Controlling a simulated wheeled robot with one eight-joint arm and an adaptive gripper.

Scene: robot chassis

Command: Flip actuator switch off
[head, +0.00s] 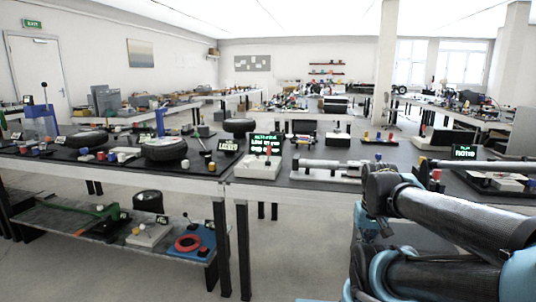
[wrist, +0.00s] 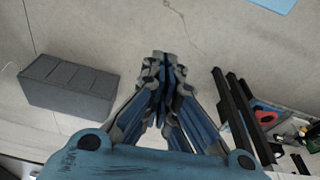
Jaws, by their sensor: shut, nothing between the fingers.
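No thing in view is clearly labelled as the actuator switch. In the head view, a white box (head: 255,168) with an upright red-tipped lever (head: 268,152) stands on the dark bench, below a black display (head: 265,142) with green text too small to read. A second white box (head: 495,182) with a small display (head: 464,152) sits on the right bench. In the wrist view my gripper (wrist: 162,58) is shut and empty, above the pale floor and apart from any switch. My arm fills the lower right of the head view; the fingers cannot be made out there.
Wheels (head: 165,149) and small coloured parts crowd the left bench. A grey rail (head: 325,168) lies right of the lever box. In the wrist view, a grey box (wrist: 68,85) is left and black bars (wrist: 236,115) are right.

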